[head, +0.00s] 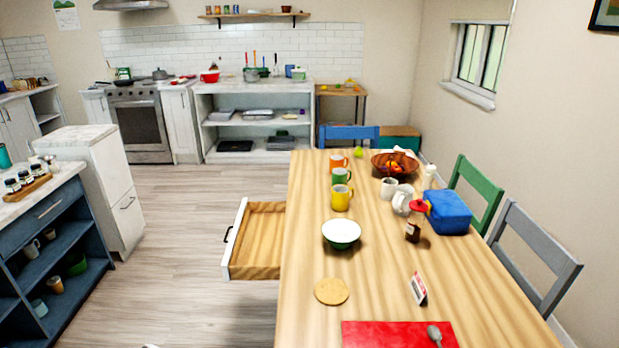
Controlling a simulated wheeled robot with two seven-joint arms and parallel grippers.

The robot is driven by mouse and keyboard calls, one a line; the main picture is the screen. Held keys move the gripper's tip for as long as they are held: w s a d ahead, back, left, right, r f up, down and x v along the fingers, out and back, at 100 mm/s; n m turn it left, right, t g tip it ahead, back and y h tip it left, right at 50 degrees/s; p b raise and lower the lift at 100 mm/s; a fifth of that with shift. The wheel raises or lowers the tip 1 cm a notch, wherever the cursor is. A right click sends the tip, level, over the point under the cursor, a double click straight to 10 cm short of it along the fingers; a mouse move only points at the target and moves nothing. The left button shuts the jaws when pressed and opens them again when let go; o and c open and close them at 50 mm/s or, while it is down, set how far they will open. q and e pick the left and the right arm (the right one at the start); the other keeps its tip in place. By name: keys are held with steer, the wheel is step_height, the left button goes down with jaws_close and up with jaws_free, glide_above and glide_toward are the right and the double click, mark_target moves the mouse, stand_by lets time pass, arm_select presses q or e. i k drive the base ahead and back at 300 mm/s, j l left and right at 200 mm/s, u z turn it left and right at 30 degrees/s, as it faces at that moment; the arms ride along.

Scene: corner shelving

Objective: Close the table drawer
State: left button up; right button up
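The table drawer (256,240) sticks out from the left side of the long wooden dining table (380,270). It is pulled well open and its wooden inside looks empty. Its white front (235,240) with a dark handle (227,234) faces left, toward the open floor. Neither of my grippers can be made out. A tiny pale shape shows at the bottom edge, too small to identify.
On the table are a green-and-white bowl (341,233), several mugs, a blue box (447,212) and a red mat (399,335). A blue shelf unit (62,265) stands at left. Wooden floor (175,260) lies clear between it and the drawer.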

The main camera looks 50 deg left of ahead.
mark_target(254, 250)
steer(key=k+j+u, duration=0.15)
steer(key=j+u, duration=0.2)
steer(key=j, duration=0.55)
steer(key=k+j+u, duration=0.1)
steer(key=j+u, duration=0.3)
steer(key=j, duration=0.5)
steer(key=i+j+u, duration=0.1)
steer(key=j+u, duration=0.25)
steer(key=j, duration=0.6)
